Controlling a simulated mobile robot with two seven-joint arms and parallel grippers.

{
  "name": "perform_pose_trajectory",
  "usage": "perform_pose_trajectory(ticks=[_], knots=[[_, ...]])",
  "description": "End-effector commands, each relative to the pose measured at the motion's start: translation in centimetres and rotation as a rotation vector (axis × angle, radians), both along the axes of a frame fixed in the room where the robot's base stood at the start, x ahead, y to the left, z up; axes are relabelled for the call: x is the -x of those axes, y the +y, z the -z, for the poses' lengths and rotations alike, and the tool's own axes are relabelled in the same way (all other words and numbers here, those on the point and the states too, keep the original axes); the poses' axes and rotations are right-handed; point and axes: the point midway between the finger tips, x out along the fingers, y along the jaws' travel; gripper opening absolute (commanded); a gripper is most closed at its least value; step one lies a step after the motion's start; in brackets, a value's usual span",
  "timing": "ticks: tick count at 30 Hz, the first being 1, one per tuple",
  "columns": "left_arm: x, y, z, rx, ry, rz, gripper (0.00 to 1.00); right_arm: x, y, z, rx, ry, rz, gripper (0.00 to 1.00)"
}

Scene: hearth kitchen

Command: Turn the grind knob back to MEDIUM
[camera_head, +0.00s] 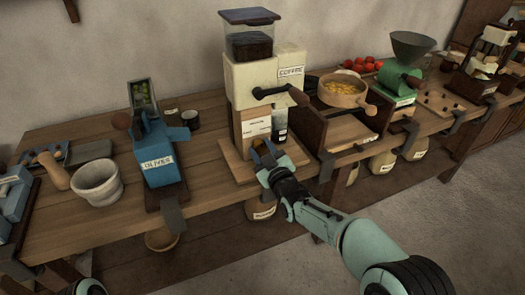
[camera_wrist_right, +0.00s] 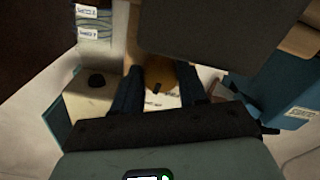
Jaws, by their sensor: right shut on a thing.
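The coffee grinder (camera_head: 253,82) stands on the bench, cream-coloured, with a dark clear hopper on top and a crank on its front. My right gripper (camera_head: 262,158) is low at its front, over the wooden base board (camera_head: 233,166). In the right wrist view the round brown grind knob (camera_wrist_right: 185,75) sits between the two dark fingers (camera_wrist_right: 160,88), which are shut on it. A dark pointer mark shows on the knob's near edge. Dark lettering beside it is partly covered and unreadable. My left gripper does not show.
A blue grinder (camera_head: 160,150) labelled OLIVES and a white mortar (camera_head: 97,182) stand to the left. A wooden bowl-topped mill (camera_head: 343,91) and a green mill (camera_head: 400,78) stand to the right. The crank handle (camera_head: 299,96) juts out above my right gripper.

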Motion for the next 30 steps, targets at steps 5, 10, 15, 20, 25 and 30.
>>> perform_pose_trajectory(ticks=[5, 10, 15, 20, 25, 30], knots=[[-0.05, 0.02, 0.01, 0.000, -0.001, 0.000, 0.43, 0.01, 0.03, -0.01, 0.058, -0.018, -0.001, 0.12], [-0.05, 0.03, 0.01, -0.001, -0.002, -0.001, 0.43, 0.01, 0.03, -0.01, 0.084, -0.027, -0.001, 0.12], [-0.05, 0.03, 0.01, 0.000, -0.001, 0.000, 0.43, 0.01, 0.02, 0.00, 0.089, -0.028, -0.001, 0.12], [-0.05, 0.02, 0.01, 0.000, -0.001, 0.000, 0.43, 0.01, 0.03, -0.01, 0.089, -0.028, -0.001, 0.12], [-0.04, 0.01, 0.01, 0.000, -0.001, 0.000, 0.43, 0.01, 0.02, 0.00, 0.088, -0.028, -0.001, 0.67], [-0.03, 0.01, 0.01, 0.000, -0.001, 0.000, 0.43, 0.00, 0.01, 0.00, 0.088, -0.028, -0.001, 0.67]])
